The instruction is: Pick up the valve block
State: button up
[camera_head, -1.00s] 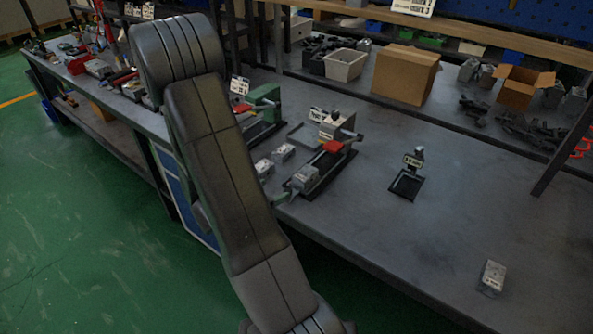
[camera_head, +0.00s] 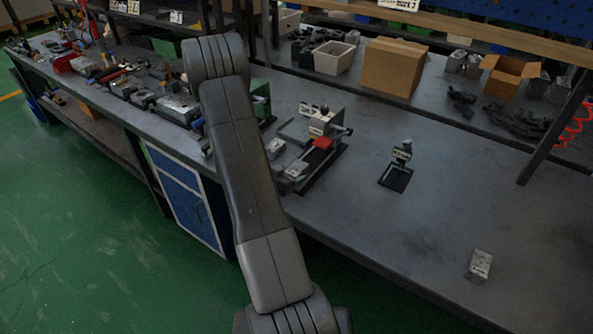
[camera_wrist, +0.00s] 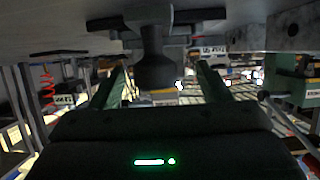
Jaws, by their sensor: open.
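A small grey valve block (camera_head: 480,264) with a pale label lies alone near the right front of the bench. Two more grey blocks, one (camera_head: 275,148) beside my arm and one (camera_head: 297,170) at the front of a fixture with a red part (camera_head: 322,143), sit mid-bench. In the head view my arm hides my gripper. In the wrist view my gripper (camera_wrist: 160,72) is open, with its two greenish fingers apart. A dark knob-like part shows between or beyond them; I cannot tell its distance. I see no clear valve block in the wrist view.
A small black stand (camera_head: 397,175) with a label is on the bench right of the fixture. A cardboard box (camera_head: 393,67), a white bin (camera_head: 334,58) and an open carton (camera_head: 512,77) stand at the back. The bench between stand and lone block is clear.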

jog(key=shift+w, duration=0.1)
jog(key=c, duration=1.1)
jog(key=shift+c, duration=1.2)
jog(key=shift+r, duration=0.15)
